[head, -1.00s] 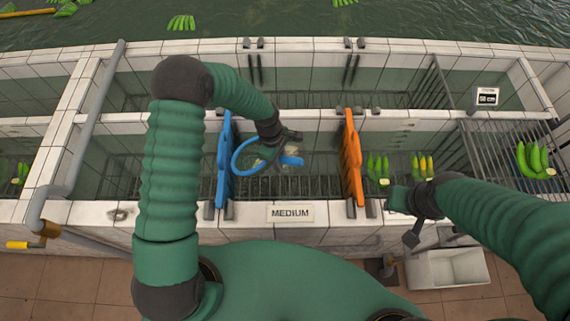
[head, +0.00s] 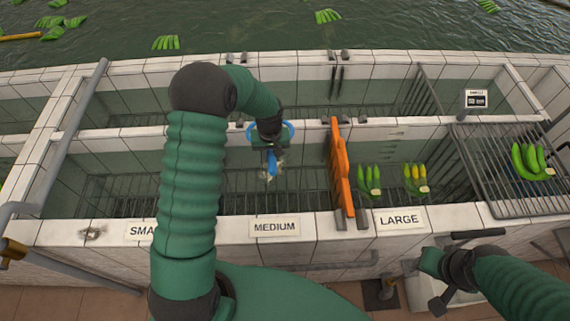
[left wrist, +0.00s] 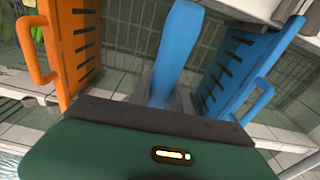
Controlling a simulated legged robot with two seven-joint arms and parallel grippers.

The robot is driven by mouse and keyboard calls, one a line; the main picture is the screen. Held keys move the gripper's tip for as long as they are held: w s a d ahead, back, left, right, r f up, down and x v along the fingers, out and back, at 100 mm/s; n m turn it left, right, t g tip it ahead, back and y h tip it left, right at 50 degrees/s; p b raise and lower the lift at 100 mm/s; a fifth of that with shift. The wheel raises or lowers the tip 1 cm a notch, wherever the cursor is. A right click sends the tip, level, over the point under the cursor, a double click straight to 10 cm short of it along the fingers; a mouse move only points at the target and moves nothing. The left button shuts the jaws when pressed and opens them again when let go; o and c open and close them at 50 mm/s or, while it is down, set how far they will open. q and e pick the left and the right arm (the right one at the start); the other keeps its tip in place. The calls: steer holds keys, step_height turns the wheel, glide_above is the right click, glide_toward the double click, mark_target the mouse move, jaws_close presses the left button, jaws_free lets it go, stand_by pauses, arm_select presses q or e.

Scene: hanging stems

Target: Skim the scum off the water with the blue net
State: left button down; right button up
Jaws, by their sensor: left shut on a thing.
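My left gripper (head: 270,146) is over the middle basin, behind the MEDIUM label. It is shut on the blue net, whose handle (left wrist: 177,45) rises from between the fingers in the left wrist view. In the head view the net's blue hoop (head: 289,131) shows around the wrist, near the basin's far wall, and the handle points toward me. Whether the hoop touches the water is hidden.
An orange divider (head: 340,165) stands right of the net. A blue divider (left wrist: 243,68) shows in the left wrist view, hidden behind my arm in the head view. Banana bunches (head: 369,180) float in the LARGE section. A rack (head: 490,190) holds bananas at right.

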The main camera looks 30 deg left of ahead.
arm_select(q)
steer(key=shift+w+f, duration=0.1)
steer(key=shift+w, duration=0.05)
steer(key=shift+a+f+b, duration=0.1)
steer(key=shift+f+b, duration=0.4)
steer(key=shift+f, duration=0.1)
step_height(320, 180, down, 27)
steer(key=b, duration=2.1)
step_height(320, 180, up, 28)
steer(key=p, duration=2.2)
steer(key=shift+r, duration=0.2)
steer(key=shift+f, duration=0.1)
